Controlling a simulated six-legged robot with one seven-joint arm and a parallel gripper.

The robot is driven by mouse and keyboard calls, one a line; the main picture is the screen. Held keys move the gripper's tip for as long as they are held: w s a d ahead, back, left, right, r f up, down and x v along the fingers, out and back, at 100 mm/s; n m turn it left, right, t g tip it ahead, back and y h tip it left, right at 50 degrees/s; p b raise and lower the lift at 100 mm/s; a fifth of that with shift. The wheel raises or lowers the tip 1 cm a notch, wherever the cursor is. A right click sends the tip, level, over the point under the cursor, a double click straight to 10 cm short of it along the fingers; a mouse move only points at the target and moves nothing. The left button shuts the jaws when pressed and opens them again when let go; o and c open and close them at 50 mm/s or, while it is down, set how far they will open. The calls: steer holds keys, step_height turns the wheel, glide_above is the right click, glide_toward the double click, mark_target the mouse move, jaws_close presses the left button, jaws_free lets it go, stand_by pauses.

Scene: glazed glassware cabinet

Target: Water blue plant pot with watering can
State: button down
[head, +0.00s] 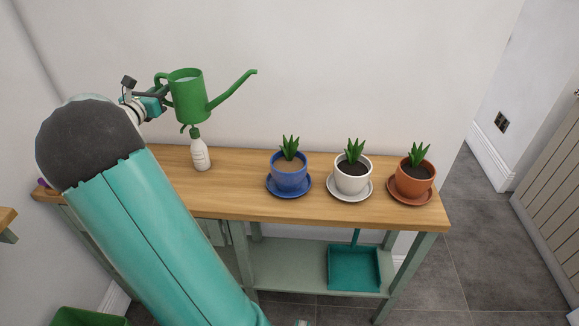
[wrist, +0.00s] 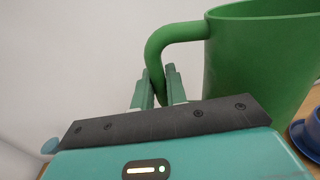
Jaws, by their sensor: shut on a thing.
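The green watering can (head: 188,98) is held up in the air above the left part of the wooden table, its long spout pointing right. My gripper (head: 160,94) is shut on the can's handle at its left side. In the wrist view the fingers (wrist: 160,88) close around the curved handle, and the can body (wrist: 262,62) fills the right side. The blue plant pot (head: 290,176) stands on a blue saucer right of the can, with a small green plant in light brown soil. The spout tip is left of this pot and higher than it.
A white and green spray bottle (head: 200,154) stands on the table just below the can. A white pot (head: 352,176) and a terracotta pot (head: 413,182) stand right of the blue one. A teal dustpan (head: 354,268) lies on the lower shelf.

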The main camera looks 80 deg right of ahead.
steer(key=shift+s+d+r, duration=0.15)
steer(key=shift+s+d, duration=0.05)
steer(key=shift+s, duration=0.05)
steer(key=shift+w, duration=0.1)
steer(key=shift+s+r+m, duration=0.15)
steer(key=shift+s+m, duration=0.1)
steer(key=shift+m, duration=0.05)
steer(key=shift+s+r+m, duration=0.15)
steer(key=shift+r+m, duration=0.05)
steer(key=shift+m, duration=0.4)
steer(key=shift+s+r+m, duration=0.25)
steer(key=shift+s+m, duration=0.25)
steer(key=shift+m, duration=0.1)
stand_by(2.1)
